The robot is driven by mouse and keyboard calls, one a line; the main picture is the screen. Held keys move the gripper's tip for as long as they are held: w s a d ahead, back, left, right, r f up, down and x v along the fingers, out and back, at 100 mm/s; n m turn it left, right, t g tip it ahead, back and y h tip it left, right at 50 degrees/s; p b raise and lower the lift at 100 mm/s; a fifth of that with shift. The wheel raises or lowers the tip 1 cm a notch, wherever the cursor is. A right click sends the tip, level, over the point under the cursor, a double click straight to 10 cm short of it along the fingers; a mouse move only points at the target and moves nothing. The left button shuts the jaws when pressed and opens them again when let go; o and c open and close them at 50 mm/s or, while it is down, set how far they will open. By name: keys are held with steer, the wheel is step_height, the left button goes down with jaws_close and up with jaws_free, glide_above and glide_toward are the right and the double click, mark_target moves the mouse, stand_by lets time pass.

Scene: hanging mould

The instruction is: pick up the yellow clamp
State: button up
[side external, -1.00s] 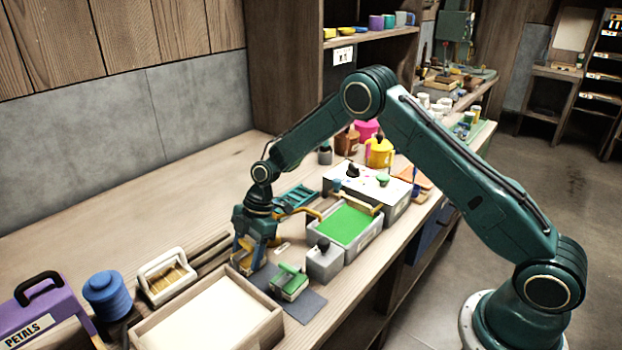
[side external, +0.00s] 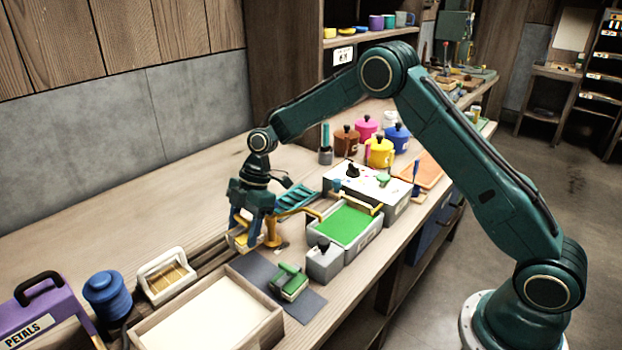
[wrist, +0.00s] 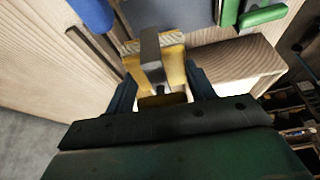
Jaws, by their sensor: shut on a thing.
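The yellow clamp (wrist: 174,68), with a grey metal bar across it, is between the two fingers of my gripper (wrist: 160,92) in the wrist view. In the side view my gripper (side external: 243,228) is shut on the clamp (side external: 238,241), of which only a small lower part shows. The clamp seems held just above the bench, behind the dark grey mat (side external: 255,271). The fingers hide part of it.
A wooden tray (side external: 272,325) with a pale filling stands in front. A green-handled block (side external: 289,283) lies on the mat. A grey box (side external: 324,262) and a green-topped basin (side external: 347,226) stand to the right. A yellow-orange stand (side external: 272,232) is close beside my gripper.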

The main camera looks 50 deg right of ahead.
mark_target(242, 218)
step_height(242, 218, up, 13)
steer(key=shift+f, duration=0.15)
